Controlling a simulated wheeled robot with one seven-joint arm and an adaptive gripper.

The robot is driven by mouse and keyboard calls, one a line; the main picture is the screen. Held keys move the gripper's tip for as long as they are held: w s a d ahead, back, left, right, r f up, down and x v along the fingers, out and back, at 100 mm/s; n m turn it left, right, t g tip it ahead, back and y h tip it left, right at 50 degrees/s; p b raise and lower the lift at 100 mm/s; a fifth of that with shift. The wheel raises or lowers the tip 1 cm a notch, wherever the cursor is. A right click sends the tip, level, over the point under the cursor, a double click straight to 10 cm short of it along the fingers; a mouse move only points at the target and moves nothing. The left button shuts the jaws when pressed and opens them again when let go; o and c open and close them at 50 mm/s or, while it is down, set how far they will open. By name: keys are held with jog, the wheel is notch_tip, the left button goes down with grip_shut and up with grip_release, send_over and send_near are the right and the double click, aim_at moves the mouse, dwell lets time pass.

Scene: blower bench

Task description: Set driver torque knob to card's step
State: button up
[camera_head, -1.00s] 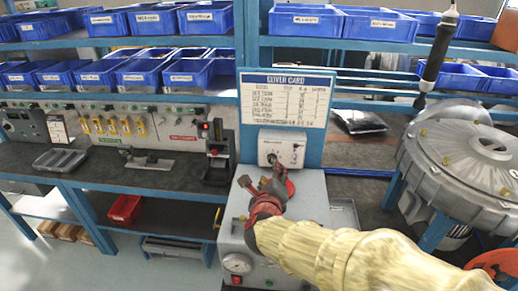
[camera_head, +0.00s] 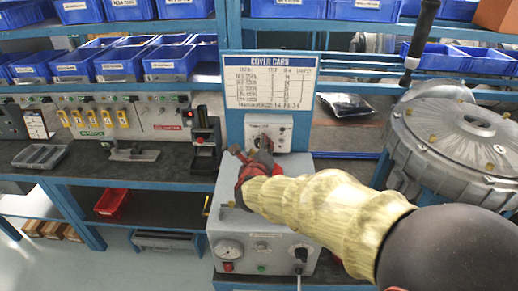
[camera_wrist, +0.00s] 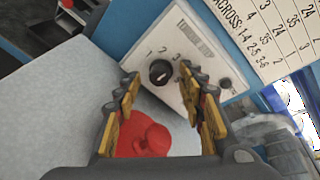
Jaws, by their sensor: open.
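The torque box (camera_head: 281,131) is a small white unit below the cover card (camera_head: 268,83). In the wrist view its black round knob (camera_wrist: 160,72) sits on the white face (camera_wrist: 188,62) with the numbers 1, 2 and 3 printed around it. The card also shows at the top right of the wrist view (camera_wrist: 262,35). My gripper (camera_wrist: 160,79) is open, with its yellow-padded fingers left and right of the knob in the picture. I cannot tell how far the fingertips are from the knob. In the head view my gripper (camera_head: 253,157) partly hides the box's lower front.
A grey cabinet (camera_head: 233,225) with a gauge stands below the box. A red round part (camera_wrist: 150,140) lies between my fingers in the wrist view, over the cabinet top. A round metal housing (camera_head: 462,135) and a hanging black driver (camera_head: 421,40) are at the right.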

jog(key=shift+c, duration=0.9)
jog(key=c, duration=0.8)
grip_shut()
jog(key=n+h+p, duration=0.1)
jog(key=n+p, duration=0.1)
jog(key=p, duration=0.1)
jog(key=shift+a+n, duration=0.15)
jog(key=shift+n, duration=0.25)
jog(key=shift+f+n+h+p, duration=0.1)
jog(key=shift+n+h+p, duration=0.95)
jog(key=shift+n, duration=0.65)
jog(key=o, duration=0.8)
grip_release()
jog(key=shift+a, duration=0.1)
